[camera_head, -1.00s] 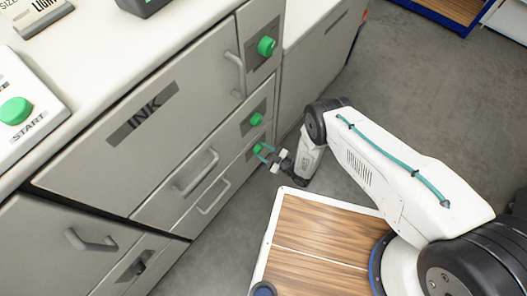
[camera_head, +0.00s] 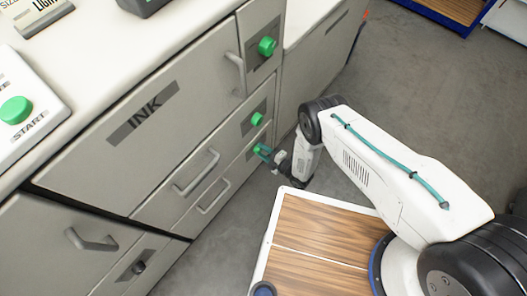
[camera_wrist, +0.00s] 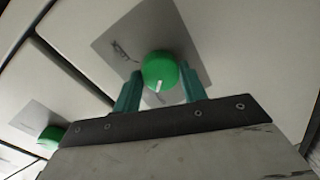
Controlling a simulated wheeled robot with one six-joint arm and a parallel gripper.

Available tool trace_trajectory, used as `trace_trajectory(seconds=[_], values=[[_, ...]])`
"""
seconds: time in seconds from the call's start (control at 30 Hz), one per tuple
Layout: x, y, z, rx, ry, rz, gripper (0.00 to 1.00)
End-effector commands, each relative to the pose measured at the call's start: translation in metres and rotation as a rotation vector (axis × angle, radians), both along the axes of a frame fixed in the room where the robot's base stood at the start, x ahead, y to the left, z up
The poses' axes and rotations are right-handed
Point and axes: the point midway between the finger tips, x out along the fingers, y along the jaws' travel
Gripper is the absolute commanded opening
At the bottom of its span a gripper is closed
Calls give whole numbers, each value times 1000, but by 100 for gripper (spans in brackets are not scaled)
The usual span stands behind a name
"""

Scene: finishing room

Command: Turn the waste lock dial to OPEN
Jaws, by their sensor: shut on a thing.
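A round green dial (camera_wrist: 158,68) with a white pointer mark sits on a grey plate (camera_wrist: 115,43) in the wrist view. The mark points toward the bottom of that picture. Small dark lettering on the plate is too blurred to read. My gripper (camera_wrist: 161,76) has one teal finger on each side of the dial and is shut on it. In the head view my gripper (camera_head: 264,152) is at the lowest green dial (camera_head: 256,148) on the right of the lower drawers, largely covering it.
Another green dial (camera_head: 257,119) is just above, and a larger one (camera_head: 267,46) is higher on the cabinet. Drawer handles (camera_head: 214,196) stick out to the left. A green START button (camera_head: 15,110) is on the counter. Grey floor (camera_head: 410,100) is clear on the right.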

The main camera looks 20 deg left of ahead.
Motion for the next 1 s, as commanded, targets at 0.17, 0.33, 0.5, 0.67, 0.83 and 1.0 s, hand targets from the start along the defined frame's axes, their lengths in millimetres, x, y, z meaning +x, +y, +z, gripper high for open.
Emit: trace_trajectory(seconds=[0.17,0.33,0.5,0.67,0.83,1.0], values=[[-3,1,-1,-30,-70,7,19],[-3,1,-1,-44,-106,6,19],[-3,1,-1,-51,-120,6,19],[-3,1,-1,-51,-121,6,19],[-3,1,-1,-52,-119,6,19],[-2,0,-1,-52,-120,4,64]])
